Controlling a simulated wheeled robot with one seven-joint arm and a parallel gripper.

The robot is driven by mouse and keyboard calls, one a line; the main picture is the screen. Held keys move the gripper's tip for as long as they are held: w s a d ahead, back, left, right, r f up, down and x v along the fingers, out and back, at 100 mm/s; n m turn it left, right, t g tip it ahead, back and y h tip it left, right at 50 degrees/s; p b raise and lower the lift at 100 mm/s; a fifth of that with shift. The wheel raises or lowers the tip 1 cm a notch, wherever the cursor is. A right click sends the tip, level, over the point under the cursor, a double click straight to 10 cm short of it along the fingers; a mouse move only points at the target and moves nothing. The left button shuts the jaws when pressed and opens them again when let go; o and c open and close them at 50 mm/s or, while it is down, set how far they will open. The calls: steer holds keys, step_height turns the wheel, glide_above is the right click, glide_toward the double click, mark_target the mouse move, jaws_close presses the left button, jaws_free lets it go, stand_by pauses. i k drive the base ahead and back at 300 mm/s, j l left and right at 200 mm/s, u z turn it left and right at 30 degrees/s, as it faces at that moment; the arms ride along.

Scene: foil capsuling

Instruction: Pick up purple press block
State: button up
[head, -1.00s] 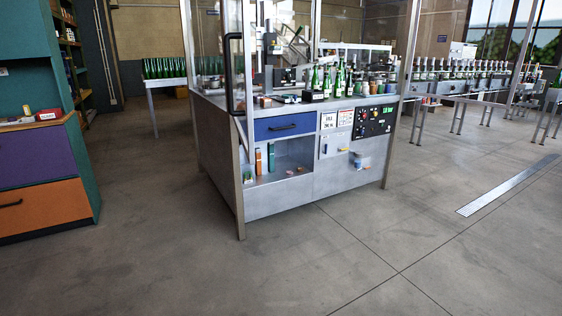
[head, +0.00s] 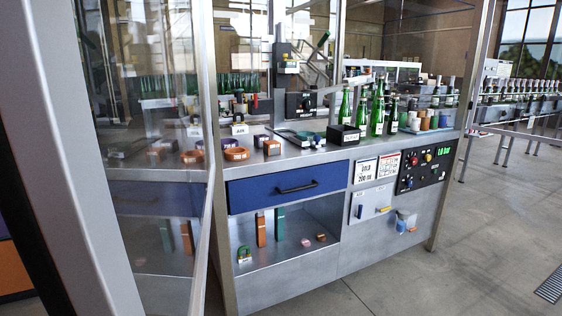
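A small dark purple block (head: 261,141) sits on the metal worktop of the machine, just behind a small orange block (head: 272,148). It is small in the head view, and I cannot tell for sure that it is the purple press block. My gripper is not in view.
An orange ring-shaped block (head: 236,154) lies left of it, with a black box (head: 343,135) and green bottles (head: 377,112) to the right. A blue drawer (head: 285,187) is below. A glass panel (head: 150,100) with a grey frame (head: 70,120) stands close at left.

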mark_target(258, 139)
steer(key=i, duration=1.95)
